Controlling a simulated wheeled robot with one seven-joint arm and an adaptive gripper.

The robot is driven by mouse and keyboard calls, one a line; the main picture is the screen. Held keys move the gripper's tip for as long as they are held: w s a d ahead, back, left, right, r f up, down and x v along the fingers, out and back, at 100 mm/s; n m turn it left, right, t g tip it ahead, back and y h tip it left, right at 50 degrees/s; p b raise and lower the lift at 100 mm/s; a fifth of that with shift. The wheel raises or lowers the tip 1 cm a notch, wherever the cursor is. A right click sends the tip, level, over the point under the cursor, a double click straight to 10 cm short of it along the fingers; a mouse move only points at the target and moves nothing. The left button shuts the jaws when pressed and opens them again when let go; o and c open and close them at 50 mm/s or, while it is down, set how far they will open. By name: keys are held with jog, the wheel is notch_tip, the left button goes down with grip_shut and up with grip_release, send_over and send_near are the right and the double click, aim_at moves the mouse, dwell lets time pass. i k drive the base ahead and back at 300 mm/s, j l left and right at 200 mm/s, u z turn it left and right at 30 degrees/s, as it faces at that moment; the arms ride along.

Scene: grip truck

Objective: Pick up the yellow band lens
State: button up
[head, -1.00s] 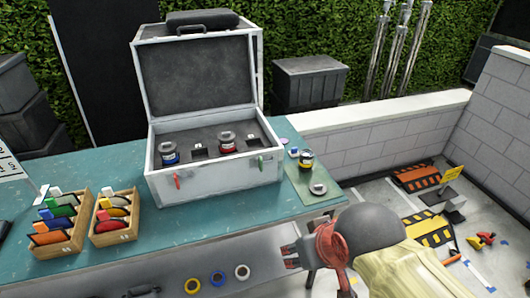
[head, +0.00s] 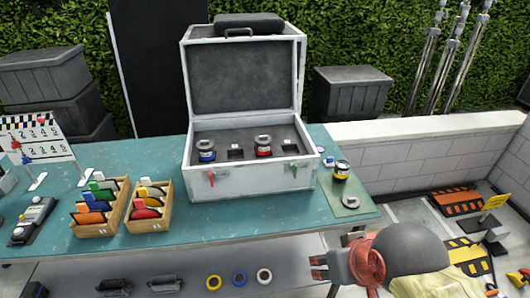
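The yellow band lens (head: 341,171), a short dark cylinder with a yellow ring, stands upright on a green mat (head: 329,184) at the right end of the teal table. A round grey cap (head: 351,202) lies on the mat in front of it. My gripper (head: 316,267) is low in front of the table's right end, nearer to me than the lens and well apart from it. It points left, and its dark fingertips look parted with nothing between them.
An open grey case (head: 247,179) with a blue band lens (head: 206,151) and a red band lens (head: 263,147) stands left of the mat. Two wooden boxes (head: 152,213) are further left. Yellow, blue and white rings (head: 239,279) sit below the table's front edge.

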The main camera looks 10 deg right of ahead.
aim_at(340, 171)
jog(key=i+l, duration=0.15)
jog(key=l, duration=0.15)
jog(key=i+l+u, duration=0.15)
jog(key=i+l, duration=0.15)
jog(key=l, duration=0.35)
jog(key=i+l+u, duration=0.1)
jog(key=l, duration=0.2)
jog(key=i+l, duration=0.2)
jog(key=l, duration=0.15)
jog(key=i+l+u, duration=0.15)
jog(key=l, duration=0.2)
